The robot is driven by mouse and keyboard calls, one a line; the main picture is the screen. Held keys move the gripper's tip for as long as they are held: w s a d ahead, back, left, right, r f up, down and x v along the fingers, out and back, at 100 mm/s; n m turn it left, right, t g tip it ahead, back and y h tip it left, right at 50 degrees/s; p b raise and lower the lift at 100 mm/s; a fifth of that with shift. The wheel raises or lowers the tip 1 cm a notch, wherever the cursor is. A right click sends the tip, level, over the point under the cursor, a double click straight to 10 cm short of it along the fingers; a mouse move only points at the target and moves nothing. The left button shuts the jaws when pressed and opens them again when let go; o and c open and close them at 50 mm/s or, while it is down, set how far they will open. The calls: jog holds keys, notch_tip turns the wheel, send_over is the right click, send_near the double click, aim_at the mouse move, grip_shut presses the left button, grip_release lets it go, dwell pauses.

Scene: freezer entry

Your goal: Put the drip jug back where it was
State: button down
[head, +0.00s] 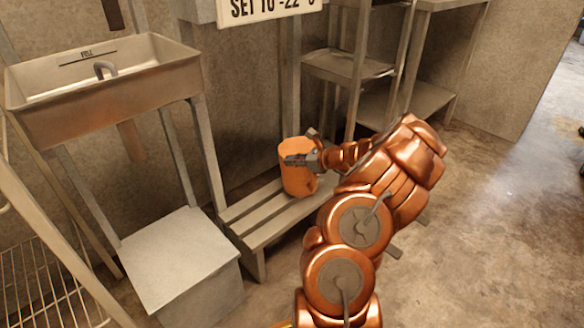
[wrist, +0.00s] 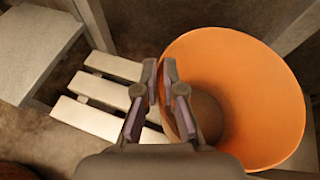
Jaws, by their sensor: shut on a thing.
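The drip jug is an orange, open-topped vessel (head: 296,180), upright at the slatted bench (head: 262,215) in the head view. My gripper (head: 303,160) is at its upper part and shut on its wall. In the wrist view the jug (wrist: 270,100) shows its round mouth and hollow inside. There the fingers of my gripper (wrist: 160,105) pinch the left side of its rim. The jug appears on or just above the slats; I cannot tell if its base touches them.
A grey box (head: 180,255) stands left of the bench, below a raised basin (head: 110,85) on legs. Metal shelves (head: 350,68) stand behind the bench to the right. A wire rack (head: 40,270) is at the far left. The concrete floor (head: 490,220) at right is clear.

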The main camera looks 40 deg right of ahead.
jog(key=shift+f, duration=0.7)
jog(key=shift+r, duration=0.1)
jog(key=c, duration=1.3)
grip_release()
